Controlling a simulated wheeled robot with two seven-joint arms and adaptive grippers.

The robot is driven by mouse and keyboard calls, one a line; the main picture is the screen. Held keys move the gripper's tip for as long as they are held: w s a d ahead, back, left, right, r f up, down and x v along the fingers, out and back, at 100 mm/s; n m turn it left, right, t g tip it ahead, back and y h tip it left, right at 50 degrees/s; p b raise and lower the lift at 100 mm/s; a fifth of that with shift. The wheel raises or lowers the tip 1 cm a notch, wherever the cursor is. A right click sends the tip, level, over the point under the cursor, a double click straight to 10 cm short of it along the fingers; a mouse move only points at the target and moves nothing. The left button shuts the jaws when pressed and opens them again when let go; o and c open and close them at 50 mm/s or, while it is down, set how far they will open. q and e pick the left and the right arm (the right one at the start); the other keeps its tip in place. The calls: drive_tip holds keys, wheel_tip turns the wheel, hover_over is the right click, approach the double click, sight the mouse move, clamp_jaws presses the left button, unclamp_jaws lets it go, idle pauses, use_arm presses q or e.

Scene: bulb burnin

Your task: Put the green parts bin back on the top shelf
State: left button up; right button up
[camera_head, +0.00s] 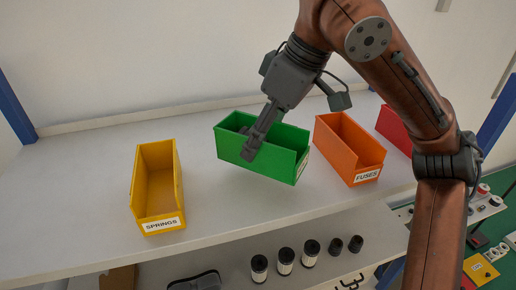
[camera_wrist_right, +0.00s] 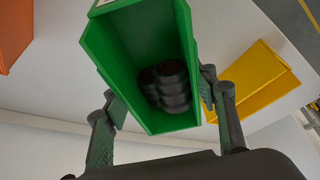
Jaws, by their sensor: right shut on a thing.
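The green parts bin (camera_head: 282,166) is at the top shelf (camera_head: 75,195), between the yellow bin and the orange bin. It is turned so its long side faces the head camera and its label end points right. I cannot tell whether its base touches the shelf. My right gripper (camera_head: 252,143) reaches down from above and is shut on the bin. In the right wrist view the fingers (camera_wrist_right: 160,95) sit at either side of the green bin (camera_wrist_right: 120,70), near one end. Several black round parts (camera_wrist_right: 172,85) lie inside it. My left gripper is not in view.
The yellow SPRINGS bin (camera_head: 158,180) stands to the left, with bare shelf between. The orange FUSES bin (camera_head: 350,150) stands close on the right, with a red bin (camera_head: 392,130) beyond, partly behind my arm. Black cylinders (camera_head: 285,260) stand on the lower shelf.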

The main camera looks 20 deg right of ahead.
drive_tip(key=shift+s+a+f, duration=0.15)
drive_tip(key=shift+f, duration=0.35)
drive_tip(key=shift+s+a+f, duration=0.1)
drive_tip(key=shift+s+f, duration=0.05)
drive_tip(key=shift+f, duration=0.35)
drive_tip(key=shift+w+f+p, duration=0.35)
drive_tip(key=shift+w+f, duration=0.25)
drive_tip(key=shift+f, duration=0.35)
drive_tip(key=shift+w, duration=0.15)
drive_tip(key=shift+s+d, duration=0.1)
drive_tip(key=shift+s, duration=0.3)
drive_tip(key=o, duration=0.8)
drive_tip(key=shift+s+f, duration=0.1)
drive_tip(key=shift+f, duration=0.05)
drive_tip(key=shift+o, duration=0.5)
drive_tip(key=shift+w, duration=0.2)
drive_tip(key=o, duration=0.3)
drive_tip(key=shift+w, duration=0.1)
drive_tip(key=shift+s, duration=0.25)
drive_tip(key=shift+r, duration=0.5)
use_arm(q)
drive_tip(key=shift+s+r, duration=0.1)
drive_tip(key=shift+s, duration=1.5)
use_arm(e)
drive_tip(key=shift+v, duration=5.7)
